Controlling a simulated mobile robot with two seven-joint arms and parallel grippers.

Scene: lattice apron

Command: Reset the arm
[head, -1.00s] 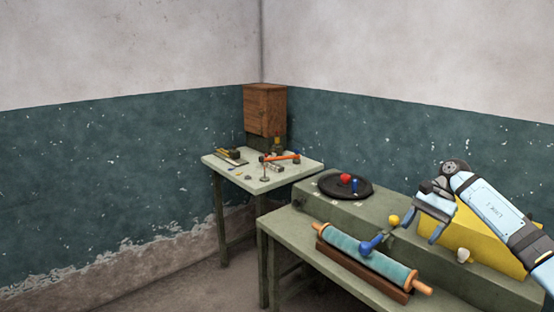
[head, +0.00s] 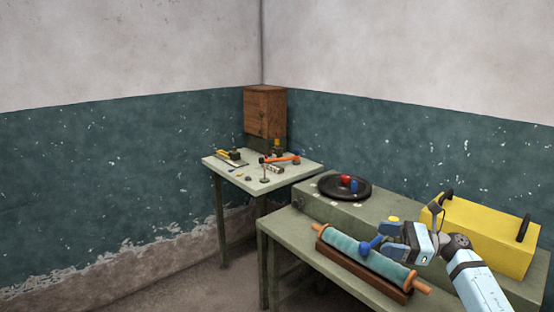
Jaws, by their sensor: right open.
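My right arm comes in from the lower right, and its right gripper (head: 396,238) is low over the near table, pointing left. It is open, with no object visible between its fingers. The roller has orange ends and lies in a brown cradle (head: 345,265). My left gripper is not in view.
A yellow case (head: 490,235) with black handles stands behind my arm. A black round plate (head: 329,187) with a red and a blue knob sits on a green raised block (head: 320,208). A farther small table (head: 240,177) holds tools beneath a wooden cabinet (head: 265,110).

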